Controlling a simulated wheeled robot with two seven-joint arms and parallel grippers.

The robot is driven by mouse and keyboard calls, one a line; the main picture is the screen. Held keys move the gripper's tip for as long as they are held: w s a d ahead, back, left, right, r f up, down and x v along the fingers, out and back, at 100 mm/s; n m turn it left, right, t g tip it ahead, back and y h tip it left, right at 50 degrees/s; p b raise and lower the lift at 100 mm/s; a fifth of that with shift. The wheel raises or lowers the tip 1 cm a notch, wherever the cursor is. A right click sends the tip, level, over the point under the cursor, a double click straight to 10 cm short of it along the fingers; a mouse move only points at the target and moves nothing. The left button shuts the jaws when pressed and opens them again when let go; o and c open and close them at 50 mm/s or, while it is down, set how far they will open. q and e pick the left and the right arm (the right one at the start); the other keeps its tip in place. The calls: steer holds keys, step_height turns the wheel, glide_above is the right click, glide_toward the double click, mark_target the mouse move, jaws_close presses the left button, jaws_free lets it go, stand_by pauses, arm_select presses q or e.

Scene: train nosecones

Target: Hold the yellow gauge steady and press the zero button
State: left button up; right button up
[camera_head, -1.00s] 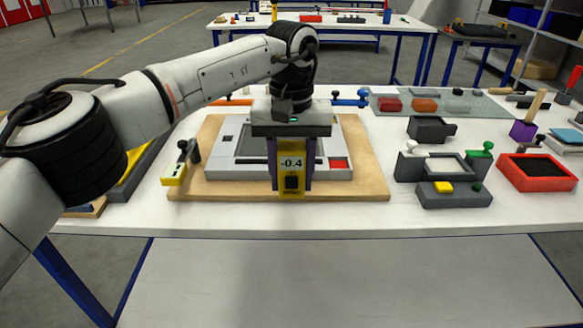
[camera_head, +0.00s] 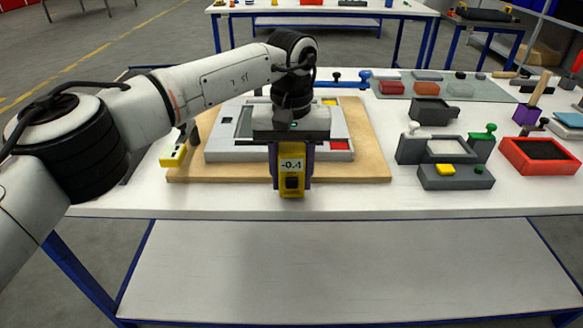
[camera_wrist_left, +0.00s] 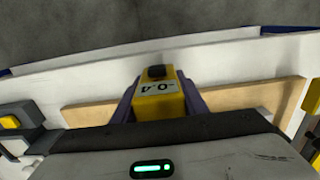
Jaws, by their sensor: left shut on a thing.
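The yellow gauge (camera_head: 291,185) has a display reading -0.4 and a dark button (camera_head: 291,183) below it on its face. My left gripper (camera_head: 291,168) is shut on the gauge, with its purple fingers on either side. The gauge is upright in front of the grey frame, over the front edge of the wooden board. In the left wrist view the gauge (camera_wrist_left: 158,100) sits between the fingers, its dark button (camera_wrist_left: 156,71) uncovered. I cannot tell whether the gauge touches the board. My right gripper is not in view.
A grey frame with a red square (camera_head: 338,145) lies on the wooden board (camera_head: 375,172). A yellow-and-black clamp (camera_head: 174,156) stands at its left. To the right are a dark grey fixture (camera_head: 455,178) and a red tray (camera_head: 509,147). The table's front strip (camera_head: 400,199) is clear.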

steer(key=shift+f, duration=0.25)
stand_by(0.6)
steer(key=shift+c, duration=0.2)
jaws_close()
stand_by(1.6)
